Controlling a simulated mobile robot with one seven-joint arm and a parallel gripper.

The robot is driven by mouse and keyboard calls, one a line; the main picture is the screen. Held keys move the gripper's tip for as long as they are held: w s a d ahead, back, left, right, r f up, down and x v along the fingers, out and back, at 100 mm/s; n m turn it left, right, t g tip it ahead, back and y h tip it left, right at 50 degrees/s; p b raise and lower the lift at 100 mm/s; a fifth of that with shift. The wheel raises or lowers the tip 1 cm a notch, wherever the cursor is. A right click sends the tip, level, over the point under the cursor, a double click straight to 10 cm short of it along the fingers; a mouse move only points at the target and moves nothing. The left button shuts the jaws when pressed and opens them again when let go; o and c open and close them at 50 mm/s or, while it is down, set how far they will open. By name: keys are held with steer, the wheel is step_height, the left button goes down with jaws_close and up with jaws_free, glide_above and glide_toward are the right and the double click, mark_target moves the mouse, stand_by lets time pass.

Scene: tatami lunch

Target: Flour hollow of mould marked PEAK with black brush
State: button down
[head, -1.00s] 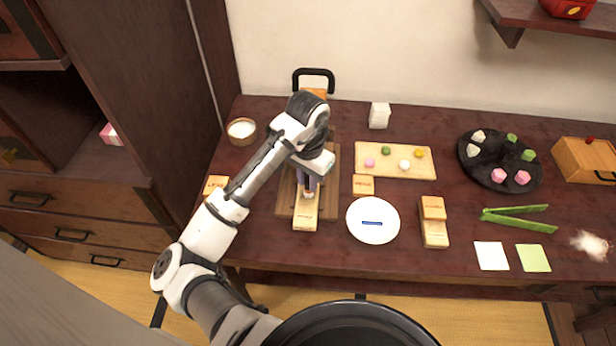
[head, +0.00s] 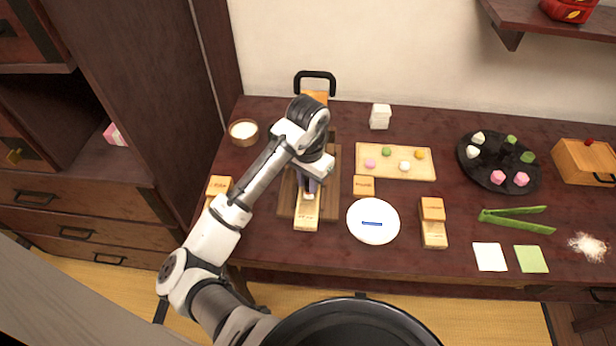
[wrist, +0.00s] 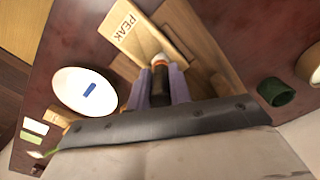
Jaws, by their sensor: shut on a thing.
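The mould marked PEAK (wrist: 122,36) is a pale wooden block lying on a brown wooden board (wrist: 188,22); in the head view the mould (head: 306,216) sticks out below my gripper. My gripper (wrist: 162,84) is shut on the black brush (wrist: 159,86), which has a dark handle, an orange band and a pale tip. The brush tip is over the unlabelled end of the mould, where the hollow is hidden; I cannot tell whether it touches. In the head view my gripper (head: 309,190) is over the mould's upper part. A bowl of white flour (head: 243,131) stands at upper left.
A white plate with a blue mark (head: 373,230) is right of the board. Other wooden moulds (head: 433,232), a tray of sweets (head: 372,172), a dark round plate (head: 477,180) and green tongs (head: 515,218) lie further right. A dark green cup (wrist: 276,92) stands right of my gripper in the wrist view.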

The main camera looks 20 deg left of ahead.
steer(key=shift+w+d+p, duration=0.2)
steer(key=shift+p, duration=0.1)
steer(key=shift+s+a, duration=0.1)
steer(key=shift+a, duration=0.3)
steer(key=shift+w+d+p, duration=0.15)
steer(key=shift+w+p, duration=0.1)
steer(key=shift+p, duration=0.15)
steer(key=shift+s, duration=0.15)
steer(key=shift+s+d+p, duration=0.1)
steer(key=shift+s+p, duration=0.15)
steer(key=shift+p, duration=0.05)
steer(key=shift+w, duration=0.2)
stand_by(0.4)
step_height(320, 180, up, 3)
steer(key=p, duration=0.3)
steer(key=shift+p, duration=0.3)
steer(key=shift+r+p, duration=0.3)
steer(key=shift+r, duration=2.25)
